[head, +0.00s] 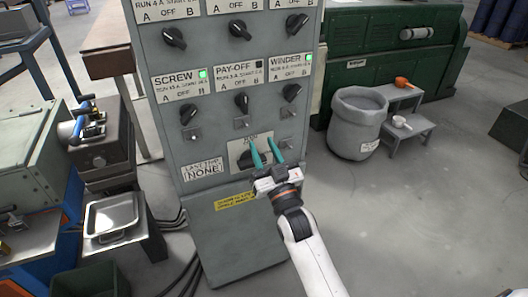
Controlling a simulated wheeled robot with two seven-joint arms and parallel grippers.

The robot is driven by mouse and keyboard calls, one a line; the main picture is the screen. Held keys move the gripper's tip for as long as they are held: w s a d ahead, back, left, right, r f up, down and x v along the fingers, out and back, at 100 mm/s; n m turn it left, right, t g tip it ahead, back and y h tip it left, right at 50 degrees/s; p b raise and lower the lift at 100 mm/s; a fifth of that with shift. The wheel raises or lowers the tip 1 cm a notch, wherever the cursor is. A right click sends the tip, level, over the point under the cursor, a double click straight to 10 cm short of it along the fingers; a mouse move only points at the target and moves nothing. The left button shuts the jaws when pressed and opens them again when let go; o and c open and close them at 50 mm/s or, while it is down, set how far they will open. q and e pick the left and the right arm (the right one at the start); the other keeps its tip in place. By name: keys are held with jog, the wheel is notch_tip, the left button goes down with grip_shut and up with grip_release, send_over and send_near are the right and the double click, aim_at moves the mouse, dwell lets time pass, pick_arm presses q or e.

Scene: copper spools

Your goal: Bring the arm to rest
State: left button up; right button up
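My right gripper (265,152) is in front of the lower part of a grey control cabinet (235,240). Its two teal fingers are spread apart with nothing visible between them. They overlap a large dark rotary switch (243,156) on a pale plate; I cannot tell whether they touch it. My white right arm comes up from the bottom of the picture. My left gripper is not in view.
Black knobs and green lamps (203,74) line the cabinet above. At left are a machine with a blue-handled part (82,122) and a metal tray (112,213). At right stand a grey bin (356,125) and a small step stand (408,132). The floor at lower right is largely clear.

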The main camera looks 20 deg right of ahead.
dwell(0.3)
notch_tip(320, 180, down, 24)
jog(key=s+a+g, duration=0.1)
jog(key=a+g, duration=0.1)
jog(key=g, duration=0.4)
jog(key=s+f+n+g, duration=0.1)
jog(key=s+f+g, duration=0.1)
jog(key=s+f, duration=0.5)
jog(key=s+f+g, duration=0.2)
jog(key=f+g, duration=0.1)
jog(key=f, duration=0.7)
jog(key=s+d+f+g, duration=0.2)
jog(key=s+f+g, duration=0.4)
jog(key=s+f, duration=1.2)
jog(key=s+d+f+g, duration=0.1)
jog(key=s+f+g, duration=0.1)
jog(key=s, duration=0.8)
jog(key=s+d+f+n+g, duration=0.1)
jog(key=s+d+f+g, duration=0.1)
jog(key=s, duration=0.9)
jog(key=shift+d+f+h, duration=0.2)
jog(key=shift+f+h, duration=0.1)
jog(key=shift+h, duration=0.1)
